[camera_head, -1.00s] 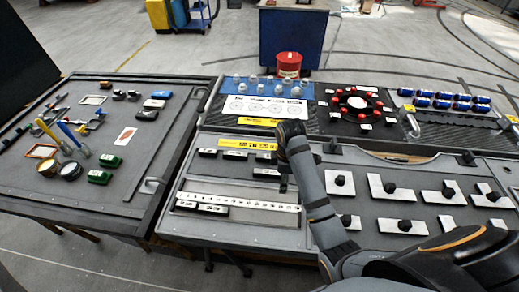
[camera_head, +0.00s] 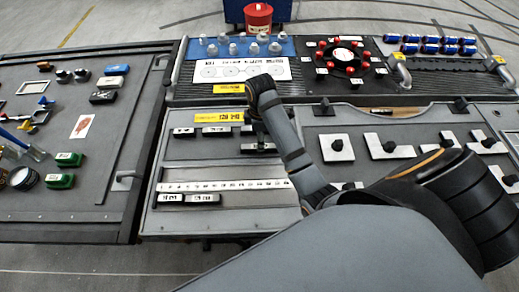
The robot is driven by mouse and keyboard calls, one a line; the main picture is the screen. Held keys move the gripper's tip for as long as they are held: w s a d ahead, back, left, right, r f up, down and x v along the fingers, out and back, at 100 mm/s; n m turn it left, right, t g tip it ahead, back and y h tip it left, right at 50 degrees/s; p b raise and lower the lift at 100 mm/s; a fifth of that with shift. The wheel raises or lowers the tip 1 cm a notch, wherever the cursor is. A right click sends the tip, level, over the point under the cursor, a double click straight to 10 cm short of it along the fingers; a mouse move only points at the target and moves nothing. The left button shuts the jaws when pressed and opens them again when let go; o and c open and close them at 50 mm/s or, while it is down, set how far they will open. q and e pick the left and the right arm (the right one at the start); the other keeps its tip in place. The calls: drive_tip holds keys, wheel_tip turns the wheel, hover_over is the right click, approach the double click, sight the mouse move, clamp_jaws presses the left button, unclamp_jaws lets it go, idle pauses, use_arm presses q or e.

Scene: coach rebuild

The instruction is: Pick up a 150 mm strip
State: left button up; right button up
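Short black strips with white labels lie on the grey panel: a back row with a left strip (camera_head: 184,132), a middle strip (camera_head: 215,131) and one partly behind my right gripper (camera_head: 258,142). Two more, a left strip (camera_head: 170,198) and a right strip (camera_head: 203,199), lie at the front. The labels are too small to read for lengths. My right arm reaches in from the lower right, and its gripper points down at the right end of the back row. Its fingers are small and dark, so whether they are open or hold anything is unclear. My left gripper is out of view.
A white ruler (camera_head: 225,185) lies between the strip rows. A yellow label (camera_head: 218,117) is behind the back row. White plates with black knobs (camera_head: 337,148) stand to the right. A red-dotted ring (camera_head: 345,55) and red canister (camera_head: 258,17) are farther back.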

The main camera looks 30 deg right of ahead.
drive_tip(key=shift+s+f+b, duration=0.1)
drive_tip(key=shift+f+b, duration=0.05)
drive_tip(key=shift+b, duration=0.15)
wheel_tip(320, 180, down, 3)
drive_tip(key=b, duration=0.2)
drive_tip(key=shift+r+b, duration=0.2)
drive_tip(key=shift+b, duration=0.2)
drive_tip(key=shift+w+f, duration=0.2)
drive_tip(key=shift+f, duration=0.35)
drive_tip(key=shift+w+f, duration=0.15)
drive_tip(key=shift+f, duration=0.35)
drive_tip(key=shift+s+r, duration=0.1)
drive_tip(key=shift+s, duration=0.05)
drive_tip(key=shift+c, duration=1.8)
drive_tip(key=c, duration=0.4)
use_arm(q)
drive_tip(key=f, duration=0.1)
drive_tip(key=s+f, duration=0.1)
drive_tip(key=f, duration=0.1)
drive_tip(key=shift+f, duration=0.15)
use_arm(e)
clamp_jaws()
